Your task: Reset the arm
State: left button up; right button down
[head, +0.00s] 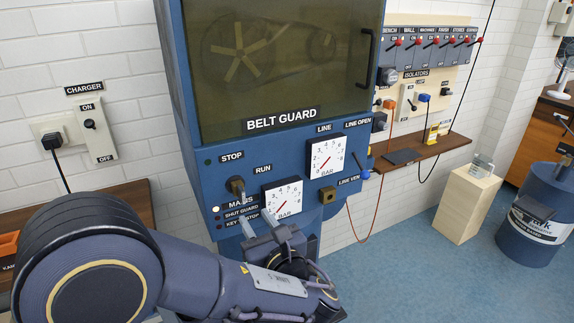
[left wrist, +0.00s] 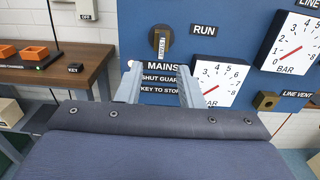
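My left arm comes in from the left in the head view, and its gripper (head: 256,217) is in front of the lower part of the blue belt guard cabinet (head: 200,120). In the left wrist view the two fingers of the gripper (left wrist: 158,80) stand apart with nothing between them. Behind them are the labels MAINS, SHUT GUARD and KEY TO STOP. A brass key switch with a tag (left wrist: 160,42) sits on the panel beside RUN, above the fingertips in the picture; it also shows in the head view (head: 237,187). My right gripper is not in view.
Two BAR gauges (head: 326,155) (head: 283,198) and a brass LINE VENT fitting (head: 328,195) are on the panel. A wooden bench (left wrist: 68,62) with orange trays (left wrist: 37,53) stands left. Right are isolators (head: 430,43), a wooden block (head: 466,205) and a blue drum (head: 540,210). The floor between is clear.

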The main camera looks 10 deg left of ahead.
pick_arm(q)
jog(key=s+a+f+n+g+h, duration=0.1)
jog(key=s+a+f+n+g, duration=0.3)
jog(key=s+a+n+g, duration=0.3)
jog(key=s+a+f+n+g+h, duration=0.2)
jog(key=s+a+f+n+g, duration=0.4)
jog(key=a, duration=0.3)
jog(key=s+d+f+n+h, duration=0.1)
jog(key=s+n+h, duration=0.4)
jog(key=s+n, duration=0.3)
jog(key=s+d+r+n+t+h, duration=0.2)
jog(key=d+n+h, duration=0.3)
jog(key=n, duration=0.4)
jog(key=shift+s+d+r+n+t+h, duration=0.4)
jog(key=shift+d+r+t, duration=0.1)
jog(key=shift+d+t, duration=0.3)
